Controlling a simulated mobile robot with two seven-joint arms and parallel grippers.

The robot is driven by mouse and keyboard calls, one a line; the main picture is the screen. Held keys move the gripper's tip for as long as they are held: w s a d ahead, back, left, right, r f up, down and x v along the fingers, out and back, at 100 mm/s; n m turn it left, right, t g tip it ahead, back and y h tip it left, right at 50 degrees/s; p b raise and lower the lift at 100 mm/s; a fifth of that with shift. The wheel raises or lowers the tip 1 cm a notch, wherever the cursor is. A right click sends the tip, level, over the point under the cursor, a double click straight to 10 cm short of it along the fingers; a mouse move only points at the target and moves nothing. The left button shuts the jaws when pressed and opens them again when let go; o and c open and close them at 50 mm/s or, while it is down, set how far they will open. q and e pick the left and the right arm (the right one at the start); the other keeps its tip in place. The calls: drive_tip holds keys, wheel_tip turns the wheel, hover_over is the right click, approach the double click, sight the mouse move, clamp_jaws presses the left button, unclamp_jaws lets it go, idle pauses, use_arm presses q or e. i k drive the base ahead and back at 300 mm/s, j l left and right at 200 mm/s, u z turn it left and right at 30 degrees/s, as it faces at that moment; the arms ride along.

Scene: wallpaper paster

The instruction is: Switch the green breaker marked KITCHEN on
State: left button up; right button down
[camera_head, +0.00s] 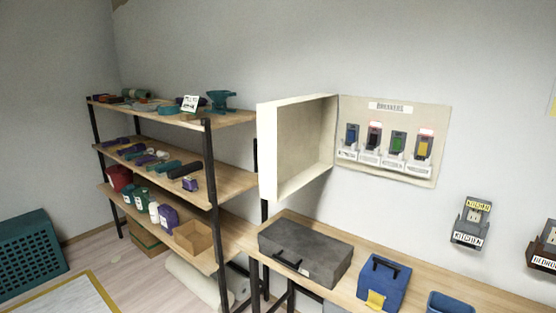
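The breaker panel (436,112), headed BREAKERS, is on the wall right of centre, with a row of several coloured breakers. The green breaker (398,144) is third from the left, between a dark one with a red-lit top (374,138) and a yellow one with a red-lit top (423,147). A blue breaker (351,137) is at the left end. I see no red light on the green or blue one. The small labels below them are too small to read, and lever positions are unclear. Neither of my grippers is in view.
A pale box-like door (280,150) stands out from the panel's left side. A workbench (455,293) below holds a grey toolbox (305,250) and a blue box (383,284). A wall unit labelled KITCHEN (472,222) is at right. Loaded shelves (235,180) stand left.

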sight(397, 141)
drive_tip(key=i+j+z, duration=0.1)
drive_tip(key=z, duration=0.65)
drive_tip(key=j+z, duration=0.3)
drive_tip(key=j, duration=0.15)
drive_tip(key=j+z, duration=0.4)
drive_tip(key=j, duration=0.35)
drive_tip(key=k+j+z, duration=0.1)
drive_tip(key=j, duration=0.4)
drive_tip(key=k+j+z, duration=0.1)
drive_tip(key=j, duration=0.35)
drive_tip(key=k+j+z, duration=0.1)
drive_tip(key=j, duration=0.35)
drive_tip(key=k+j, duration=0.1)
drive_tip(key=j, duration=0.3)
drive_tip(key=k+j, duration=0.1)
drive_tip(key=j, duration=0.65)
drive_tip(key=k+j, duration=0.15)
drive_tip(key=j, duration=0.25)
drive_tip(key=i+l, duration=0.25)
drive_tip(key=l, duration=0.15)
drive_tip(key=i+l, duration=0.5)
drive_tip(key=l, duration=0.25)
